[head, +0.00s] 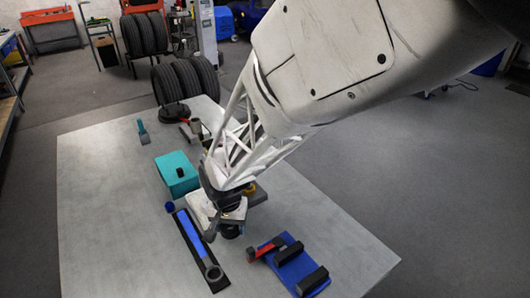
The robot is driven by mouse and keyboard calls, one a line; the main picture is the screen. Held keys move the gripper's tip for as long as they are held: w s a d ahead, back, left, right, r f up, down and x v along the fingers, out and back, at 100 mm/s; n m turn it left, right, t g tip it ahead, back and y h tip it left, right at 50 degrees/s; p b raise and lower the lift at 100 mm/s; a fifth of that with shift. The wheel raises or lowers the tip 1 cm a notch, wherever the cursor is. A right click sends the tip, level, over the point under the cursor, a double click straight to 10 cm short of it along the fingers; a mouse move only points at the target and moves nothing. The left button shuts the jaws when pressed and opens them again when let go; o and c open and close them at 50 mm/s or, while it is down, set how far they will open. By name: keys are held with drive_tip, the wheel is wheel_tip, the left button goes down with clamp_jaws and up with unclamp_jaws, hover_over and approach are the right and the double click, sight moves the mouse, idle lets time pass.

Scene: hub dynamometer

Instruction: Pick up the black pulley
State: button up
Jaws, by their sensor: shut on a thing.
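My gripper (226,206) is low over the middle of the grey table, at the end of my white lattice arm. Its fingers are largely hidden by its own housing and the arm. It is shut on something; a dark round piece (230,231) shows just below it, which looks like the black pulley. I cannot tell whether this piece touches the table or a light plate (199,207) beside it.
A teal box (177,166) stands left of my gripper. A long blue tool (192,238) on a black strip lies in front. A blue tray (299,270) with black blocks and a red piece is at right front. A black disc (173,114) sits at the back. The table's left is clear.

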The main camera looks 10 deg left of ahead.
drive_tip(key=shift+r, duration=2.3)
drive_tip(key=shift+w, duration=0.1)
